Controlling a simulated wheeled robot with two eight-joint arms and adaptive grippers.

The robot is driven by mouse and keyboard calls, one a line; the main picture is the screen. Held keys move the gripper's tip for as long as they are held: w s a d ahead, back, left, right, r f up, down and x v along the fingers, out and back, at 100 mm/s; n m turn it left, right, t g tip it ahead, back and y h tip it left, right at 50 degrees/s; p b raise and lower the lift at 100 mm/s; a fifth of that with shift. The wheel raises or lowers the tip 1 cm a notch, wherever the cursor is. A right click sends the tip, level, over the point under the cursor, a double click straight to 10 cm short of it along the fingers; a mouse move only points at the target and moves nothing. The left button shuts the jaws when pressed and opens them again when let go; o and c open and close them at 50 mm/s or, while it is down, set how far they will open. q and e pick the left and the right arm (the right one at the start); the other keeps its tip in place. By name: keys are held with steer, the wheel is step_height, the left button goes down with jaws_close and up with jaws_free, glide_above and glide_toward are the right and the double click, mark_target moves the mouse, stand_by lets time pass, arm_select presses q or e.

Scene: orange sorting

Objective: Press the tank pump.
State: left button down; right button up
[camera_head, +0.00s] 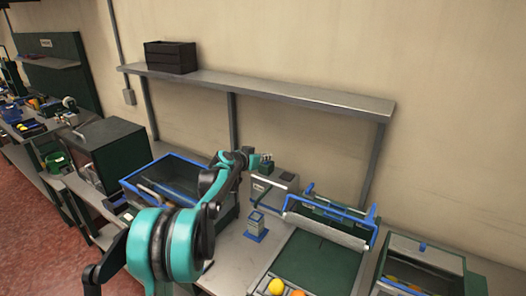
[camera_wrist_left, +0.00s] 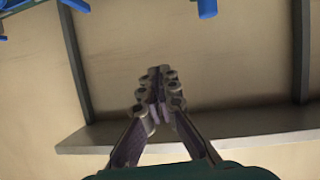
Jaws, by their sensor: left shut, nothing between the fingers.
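My left arm reaches in from the lower left in the head view. Its gripper (camera_head: 265,161) is shut and empty, held in the air above the back of the bench. In the left wrist view the gripper (camera_wrist_left: 157,82) shows its fingers together against the beige wall. A blue-rimmed tank (camera_head: 150,172) stands left of the gripper, partly hidden behind my arm. A small grey unit on a blue base (camera_head: 256,226) stands on the bench below the gripper. I cannot tell which part is the pump. My right gripper is not in view.
A grey labelled box (camera_head: 284,178) is close behind the gripper. A wall shelf (camera_head: 290,94) holding a black crate (camera_head: 170,57) runs above. A blue-handled frame (camera_head: 330,215) and green tray (camera_head: 318,262) stand right, with a yellow fruit (camera_head: 276,286) in front.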

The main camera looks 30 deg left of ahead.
arm_select(q)
steer(key=w+a+f+t+y, duration=0.1)
steer(key=w+a, duration=0.3)
steer(key=a, duration=0.5)
steer(key=shift+a+f+t+p, duration=0.15)
steer(key=shift+f+t+p, duration=0.2)
steer(key=shift+p, duration=0.1)
steer(key=w+f, duration=0.1)
steer(key=w, duration=0.2)
steer(key=w+f+b, duration=0.1)
steer(key=w+f, duration=0.1)
steer(key=w, duration=0.1)
steer(key=w+d+f, duration=0.1)
steer(key=w+f, duration=0.1)
steer(key=w, duration=0.1)
steer(key=shift+w+f+b, duration=0.2)
steer(key=shift+w+b, duration=0.1)
steer(key=shift+w, duration=0.05)
steer(key=shift+f, duration=0.5)
